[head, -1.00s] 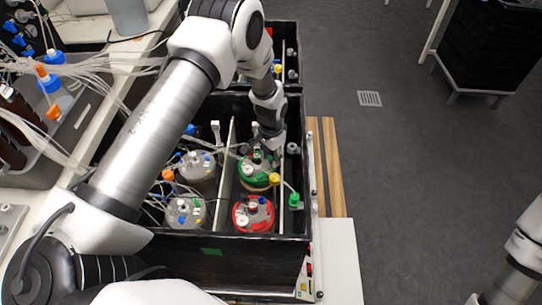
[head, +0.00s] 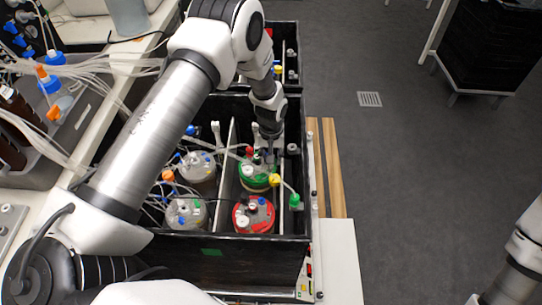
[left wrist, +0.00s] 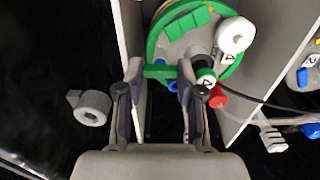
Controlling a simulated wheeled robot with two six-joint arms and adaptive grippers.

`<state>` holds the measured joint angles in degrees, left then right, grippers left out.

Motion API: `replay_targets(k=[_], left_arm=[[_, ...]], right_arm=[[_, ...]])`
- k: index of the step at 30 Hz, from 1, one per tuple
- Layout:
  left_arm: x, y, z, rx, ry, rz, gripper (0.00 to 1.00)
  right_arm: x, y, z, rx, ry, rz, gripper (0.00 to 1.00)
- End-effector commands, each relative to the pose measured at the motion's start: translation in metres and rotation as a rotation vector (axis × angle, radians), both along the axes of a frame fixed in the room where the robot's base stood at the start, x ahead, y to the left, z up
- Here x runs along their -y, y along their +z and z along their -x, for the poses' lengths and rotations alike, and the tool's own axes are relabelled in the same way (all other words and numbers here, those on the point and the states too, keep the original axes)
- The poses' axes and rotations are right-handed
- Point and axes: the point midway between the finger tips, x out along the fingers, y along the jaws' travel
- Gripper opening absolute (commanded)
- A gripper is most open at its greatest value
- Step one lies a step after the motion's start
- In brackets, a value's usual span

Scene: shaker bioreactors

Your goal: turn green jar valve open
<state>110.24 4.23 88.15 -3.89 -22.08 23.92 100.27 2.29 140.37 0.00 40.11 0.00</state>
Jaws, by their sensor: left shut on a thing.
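The jar with the green lid (head: 250,183) stands in the right compartment of the near black box, behind the red-lidded jar (head: 240,219). In the left wrist view the green lid (left wrist: 228,66) fills the top middle, with white, red and blue fittings on it. My left gripper (head: 268,156) points down over the green jar's far right side. In the left wrist view my left gripper (left wrist: 160,68) is shut on the green valve (left wrist: 157,72), a short green bar between its fingertips. Its blue end shows beside the right finger. My right gripper is out of view.
The black box (head: 200,258) has a pale divider (head: 229,150). Two grey-lidded jars (head: 185,212) with tubes stand left of it. A yellow cap (head: 275,180) and a green-capped fitting (head: 295,201) are close on the right. Open floor lies to the right.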

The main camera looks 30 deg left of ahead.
Motion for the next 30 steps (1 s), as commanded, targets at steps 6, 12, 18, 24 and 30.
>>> replay_targets(k=[6, 12, 18, 24, 30], left_arm=[[0.0001, -0.0009, 0.0008, -0.002, 0.038, 0.0, 0.02], [0.0002, -0.0009, 0.0009, -0.002, 0.043, 0.0, 0.02], [0.0002, -0.0009, 0.0009, -0.002, 0.042, 0.0, 0.4], [0.0001, -0.0007, 0.0006, -0.002, 0.042, 0.0, 0.62], [0.0001, -0.0004, 0.0004, -0.001, 0.039, 0.0, 0.62]], right_arm=[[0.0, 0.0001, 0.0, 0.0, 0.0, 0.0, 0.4], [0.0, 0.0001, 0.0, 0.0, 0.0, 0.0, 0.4], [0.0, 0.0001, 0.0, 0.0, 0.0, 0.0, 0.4], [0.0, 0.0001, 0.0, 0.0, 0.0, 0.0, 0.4], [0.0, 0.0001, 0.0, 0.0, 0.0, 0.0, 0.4]])
